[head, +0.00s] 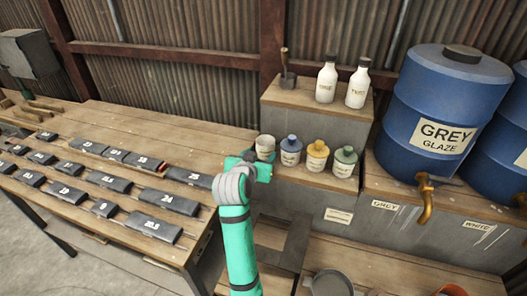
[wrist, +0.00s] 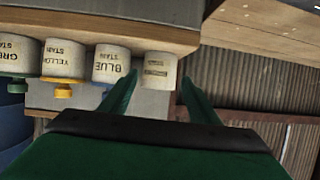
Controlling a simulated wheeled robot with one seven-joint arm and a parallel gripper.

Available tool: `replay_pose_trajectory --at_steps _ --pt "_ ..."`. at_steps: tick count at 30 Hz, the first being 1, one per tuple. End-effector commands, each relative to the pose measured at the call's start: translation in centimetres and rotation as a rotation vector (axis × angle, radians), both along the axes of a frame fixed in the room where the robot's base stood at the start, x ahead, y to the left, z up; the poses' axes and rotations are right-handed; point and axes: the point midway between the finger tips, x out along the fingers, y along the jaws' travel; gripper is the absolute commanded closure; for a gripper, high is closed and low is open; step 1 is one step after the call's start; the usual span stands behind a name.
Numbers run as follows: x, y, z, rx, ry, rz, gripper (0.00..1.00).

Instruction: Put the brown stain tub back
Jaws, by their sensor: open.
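My gripper (head: 259,163) is at this end of the shelf, partly covering the tub. In the wrist view my open gripper (wrist: 160,78) has one fingertip on each side of the tub; I cannot tell whether either touches it.
Yellow (head: 317,155) and green (head: 344,161) stain tubs stand to the right. Two white bottles (head: 327,82) and a dark handled tool (head: 286,75) are on the upper step. Blue barrels (head: 440,105) with taps stand at right. Dark labelled blocks (head: 110,182) cover the left table.

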Motion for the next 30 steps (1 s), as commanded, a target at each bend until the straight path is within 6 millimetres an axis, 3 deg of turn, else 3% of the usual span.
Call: replay_pose_trajectory --at_steps 4,10,30 --pt "-2.3 0.6 1.1 0.001 -0.002 0.001 0.44" --pt "-4.0 1.1 1.7 0.0 -0.001 0.001 0.44" --pt "-4.2 1.1 1.8 0.0 -0.001 0.0 0.44"
